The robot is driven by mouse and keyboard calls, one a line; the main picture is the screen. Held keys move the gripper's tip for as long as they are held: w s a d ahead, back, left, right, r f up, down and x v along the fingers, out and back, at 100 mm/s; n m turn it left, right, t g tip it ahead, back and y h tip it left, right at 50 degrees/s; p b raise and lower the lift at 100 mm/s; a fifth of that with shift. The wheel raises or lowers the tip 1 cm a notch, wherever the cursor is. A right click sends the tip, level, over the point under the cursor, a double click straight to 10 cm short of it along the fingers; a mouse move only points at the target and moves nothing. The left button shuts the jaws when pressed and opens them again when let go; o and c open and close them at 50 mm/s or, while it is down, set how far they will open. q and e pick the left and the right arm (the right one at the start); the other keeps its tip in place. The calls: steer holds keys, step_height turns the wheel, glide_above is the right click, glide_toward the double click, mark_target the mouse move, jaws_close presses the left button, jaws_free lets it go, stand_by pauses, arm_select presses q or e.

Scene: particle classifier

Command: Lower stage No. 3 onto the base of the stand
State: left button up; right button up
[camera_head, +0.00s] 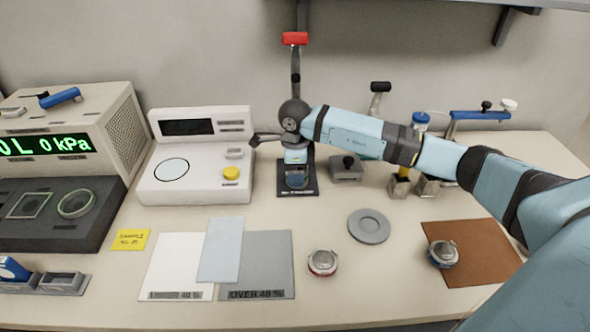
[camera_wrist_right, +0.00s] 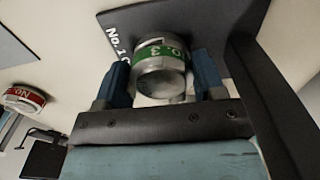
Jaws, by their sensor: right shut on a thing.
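Stage No. 3, a silver cylinder with a green label (camera_wrist_right: 163,52), sits between the two blue fingers of my right gripper (camera_wrist_right: 162,72), which is shut on it. In the head view my right gripper (camera_head: 297,178) points down over the dark base (camera_head: 298,192) of the stand at the back middle, and the arm largely hides the stage. The base (camera_wrist_right: 118,20) shows behind the stage in the right wrist view, with white lettering. The stage is close over it; I cannot tell whether they touch. My left gripper is not in view.
A red-banded stage (camera_head: 322,263) stands at the front, and a blue-banded one (camera_head: 443,254) on a brown mat (camera_head: 490,262). A grey dish (camera_head: 369,226) lies between. A white instrument (camera_head: 197,187) is left of the stand, a grey block (camera_head: 346,173) right of it.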

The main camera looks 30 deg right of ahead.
steer(key=o, duration=1.1)
steer(key=shift+c, duration=0.2)
step_height(320, 180, up, 14)
steer(key=p, duration=0.1)
steer(key=shift+f, duration=0.1)
